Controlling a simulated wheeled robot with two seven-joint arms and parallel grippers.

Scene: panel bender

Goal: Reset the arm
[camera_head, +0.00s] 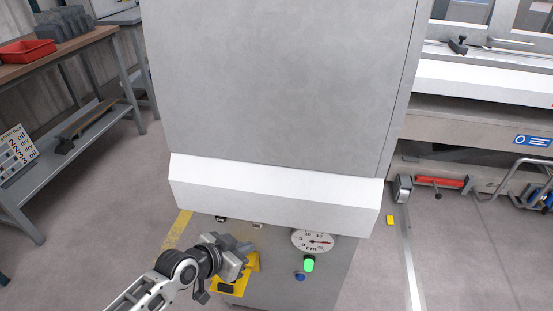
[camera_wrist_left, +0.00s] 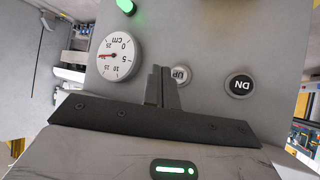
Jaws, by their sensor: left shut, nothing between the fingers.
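My left arm comes in from the lower left in the head view. Its gripper (camera_head: 246,246) is at the front of the machine's control panel (camera_head: 340,265), left of the dial gauge. In the left wrist view the left gripper (camera_wrist_left: 162,72) has its fingers together and empty. The UP button (camera_wrist_left: 181,75) is close beside the fingertips and partly covered by them. The DN button (camera_wrist_left: 240,86) is to its right. The gauge (camera_wrist_left: 114,55) marked cm is to the left. Whether the fingertips touch the panel I cannot tell. My right gripper is in neither view.
A large grey machine housing (camera_head: 280,80) with a white lower edge (camera_head: 270,195) overhangs the panel. A green lamp (camera_head: 308,263) and a blue button (camera_head: 300,276) sit below the gauge. A yellow part (camera_head: 248,264) is just behind the gripper. A workbench (camera_head: 70,58) stands left.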

